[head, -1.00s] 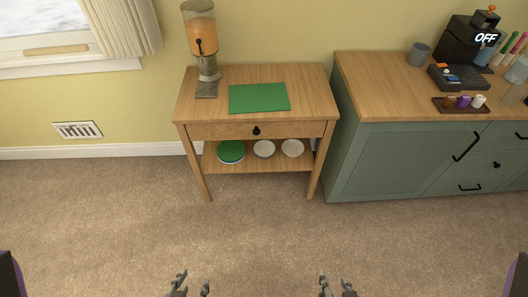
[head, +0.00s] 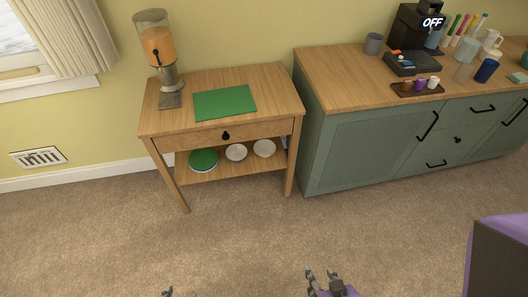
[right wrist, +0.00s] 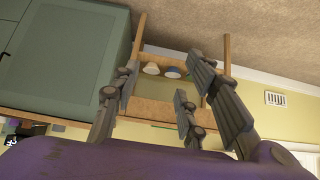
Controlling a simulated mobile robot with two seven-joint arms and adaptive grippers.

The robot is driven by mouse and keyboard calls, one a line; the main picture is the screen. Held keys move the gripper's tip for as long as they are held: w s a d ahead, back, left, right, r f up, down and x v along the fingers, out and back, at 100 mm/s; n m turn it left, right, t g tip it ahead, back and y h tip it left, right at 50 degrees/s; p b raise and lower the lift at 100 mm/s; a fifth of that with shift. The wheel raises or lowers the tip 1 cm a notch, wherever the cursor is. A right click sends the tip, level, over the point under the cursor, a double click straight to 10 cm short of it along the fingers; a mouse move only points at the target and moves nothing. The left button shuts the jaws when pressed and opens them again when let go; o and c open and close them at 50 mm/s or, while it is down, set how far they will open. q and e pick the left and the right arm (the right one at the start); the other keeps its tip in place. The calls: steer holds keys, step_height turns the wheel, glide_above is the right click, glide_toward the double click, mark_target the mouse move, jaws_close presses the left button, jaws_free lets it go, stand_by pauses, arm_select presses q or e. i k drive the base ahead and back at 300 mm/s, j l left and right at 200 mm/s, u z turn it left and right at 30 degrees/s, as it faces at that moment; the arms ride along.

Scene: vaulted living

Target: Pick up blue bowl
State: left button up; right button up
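A bluish bowl (right wrist: 172,72) shows in the right wrist view on the small table's lower shelf, beside a white bowl (right wrist: 151,69). In the head view, the middle bowl (head: 236,152) and the right bowl (head: 264,148) both show pale insides, so the blue is not clear there. A green round thing with a blue-white rim (head: 203,160) sits left of them. My right gripper (head: 325,280) is open and empty, low in front of the table and apart from the bowls; its spread fingers fill the right wrist view. Only my left gripper's tips (head: 180,293) show, apart.
The wooden table (head: 285,100) has a drawer above the shelf, a green mat (head: 224,102) and a juice dispenser (head: 157,45) on top. A green cabinet (head: 360,155) stands close on its right. The carpet (head: 120,240) in front is clear.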

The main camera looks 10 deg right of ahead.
mark_target(236, 153)
steer(key=z, duration=1.75)
steer(key=u, duration=1.75)
steer(key=i+l+u, duration=0.1)
steer(key=u, duration=0.6)
steer(key=i+l+u, duration=0.1)
steer(key=l+u, duration=0.15)
steer(key=l, duration=0.3)
steer(key=l+u, duration=0.25)
steer(key=l, duration=0.3)
steer(key=i, duration=0.05)
